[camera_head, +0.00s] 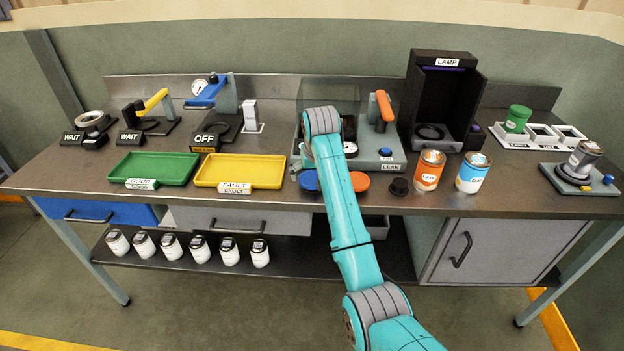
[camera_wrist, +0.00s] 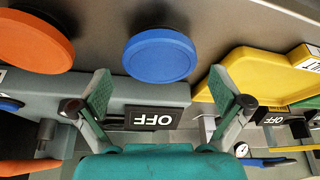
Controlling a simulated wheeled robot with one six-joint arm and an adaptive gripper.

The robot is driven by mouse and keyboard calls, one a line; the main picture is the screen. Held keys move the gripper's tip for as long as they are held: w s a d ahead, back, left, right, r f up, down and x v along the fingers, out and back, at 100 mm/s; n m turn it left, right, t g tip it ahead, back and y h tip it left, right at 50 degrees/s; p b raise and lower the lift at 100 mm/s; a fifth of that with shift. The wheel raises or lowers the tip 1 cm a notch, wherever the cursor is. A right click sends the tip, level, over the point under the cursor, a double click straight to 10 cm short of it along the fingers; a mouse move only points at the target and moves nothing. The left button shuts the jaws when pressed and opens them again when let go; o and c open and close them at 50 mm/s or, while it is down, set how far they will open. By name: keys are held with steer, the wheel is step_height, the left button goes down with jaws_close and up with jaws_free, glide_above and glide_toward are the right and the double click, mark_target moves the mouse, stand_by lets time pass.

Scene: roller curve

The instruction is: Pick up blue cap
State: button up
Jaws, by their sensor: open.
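The blue cap (camera_head: 308,180) is a round disk lying on the bench, just left of my arm in the head view. In the wrist view the blue cap (camera_wrist: 160,54) is near the top centre, flat side facing the camera. My gripper (camera_wrist: 158,78) is open and empty, with its two green-padded fingertips to the left and right of the cap's near edge. I see no contact between them. In the head view my arm hides the gripper.
An orange cap (camera_wrist: 34,38) lies beside the blue one, with a gap between. A yellow fault tray (camera_head: 239,171) is on the other side. The leak station (camera_head: 374,158) stands behind the caps.

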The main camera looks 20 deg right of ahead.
steer(key=shift+w+f, duration=0.15)
steer(key=shift+f, duration=0.2)
steer(key=shift+c, duration=0.3)
steer(key=c, duration=0.6)
steer(key=shift+r, duration=0.1)
